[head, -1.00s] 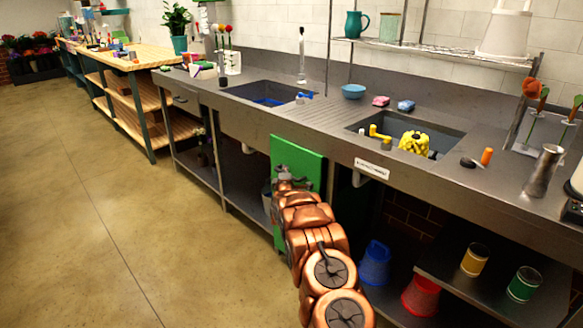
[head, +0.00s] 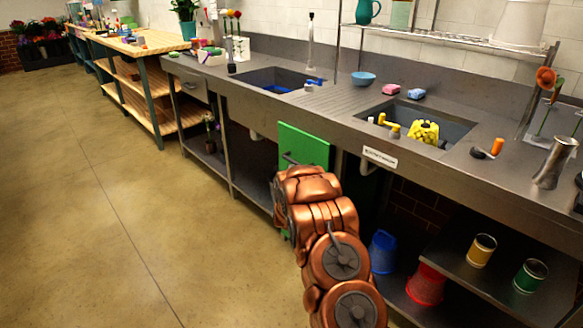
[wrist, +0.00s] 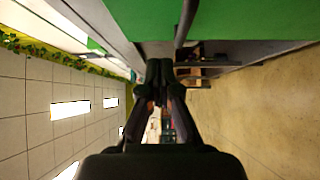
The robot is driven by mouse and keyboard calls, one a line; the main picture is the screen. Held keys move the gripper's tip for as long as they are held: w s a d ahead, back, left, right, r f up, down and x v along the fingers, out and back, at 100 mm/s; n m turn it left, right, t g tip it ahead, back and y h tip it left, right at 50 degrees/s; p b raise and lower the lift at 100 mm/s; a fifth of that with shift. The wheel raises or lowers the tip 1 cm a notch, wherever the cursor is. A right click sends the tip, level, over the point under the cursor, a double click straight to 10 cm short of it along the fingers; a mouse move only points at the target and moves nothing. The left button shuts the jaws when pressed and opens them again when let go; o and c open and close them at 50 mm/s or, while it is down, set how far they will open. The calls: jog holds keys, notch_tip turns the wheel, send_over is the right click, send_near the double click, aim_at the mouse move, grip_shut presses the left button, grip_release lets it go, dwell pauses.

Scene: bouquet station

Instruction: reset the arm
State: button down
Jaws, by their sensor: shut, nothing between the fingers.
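My arm shows in the head view as copper-coloured links in front of the steel counter, and its end hides the gripper there. In the wrist view my gripper (wrist: 158,72) is dark, with its two fingers together and nothing between them. A green door (head: 305,147) under the counter stands just beyond my arm's end. The same green door (wrist: 240,20) fills the upper right of the wrist view, with a dark bar-like handle (wrist: 187,20) close to the fingers. I cannot tell if the gripper touches it.
The steel counter (head: 335,105) runs along the wall with two sinks. A blue bucket (head: 382,252) and a red bucket (head: 427,286) stand below it. A yellow can (head: 481,250) and a green can (head: 531,275) stand on the lower shelf. The floor (head: 100,220) at left is clear.

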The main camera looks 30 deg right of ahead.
jog(key=shift+s+a, duration=0.3)
jog(key=shift+s, duration=0.15)
jog(key=shift+r, duration=0.1)
jog(key=s+a+r+m+g+y, duration=0.1)
jog(key=s+a+r+g+y, duration=0.15)
jog(key=a, duration=0.35)
jog(key=s+a+r+m+g+y, duration=0.1)
jog(key=s+a+m+y, duration=0.15)
jog(key=a, duration=0.35)
jog(key=s+a+r+m+g+y, duration=0.2)
jog(key=s+a+g+y, duration=0.15)
jog(key=s+a, duration=0.8)
jog(key=s+a+r+m+g, duration=0.2)
jog(key=s+a+g, duration=0.15)
jog(key=s, duration=1.15)
jog(key=s+a+r+m+g+y, duration=0.15)
jog(key=s+g, duration=0.25)
jog(key=s, duration=1)
jog(key=s+a+r+m+g, duration=0.1)
jog(key=s+a+m+g, duration=0.25)
jog(key=s, duration=1.15)
notch_tip(320, 180, up, 20)
jog(key=t+p, duration=0.1)
jog(key=p, duration=1.7)
jog(key=shift+a+n, duration=0.15)
jog(key=shift+n, duration=0.3)
jog(key=shift+f, duration=0.1)
